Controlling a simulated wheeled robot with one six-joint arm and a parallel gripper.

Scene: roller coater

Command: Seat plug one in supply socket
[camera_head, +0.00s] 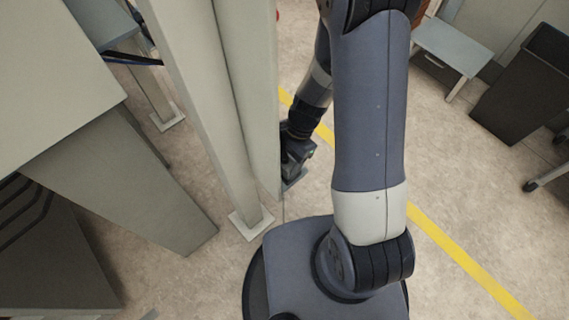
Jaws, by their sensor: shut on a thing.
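My gripper (295,172) is at the end of my arm, low beside the right edge of a tall pale grey panel. Its dark body shows with a small green light, and the panel's edge hides part of it. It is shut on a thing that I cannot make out. I cannot see plug one or the supply socket in this view. I cannot tell whether the gripper touches the panel.
Pale upright posts (238,130) with a foot plate stand left of my gripper. A large grey cabinet (50,75) fills the left. A small table (452,45) and a dark cabinet (525,90) stand upper right. Open floor with a yellow line (450,245) lies right.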

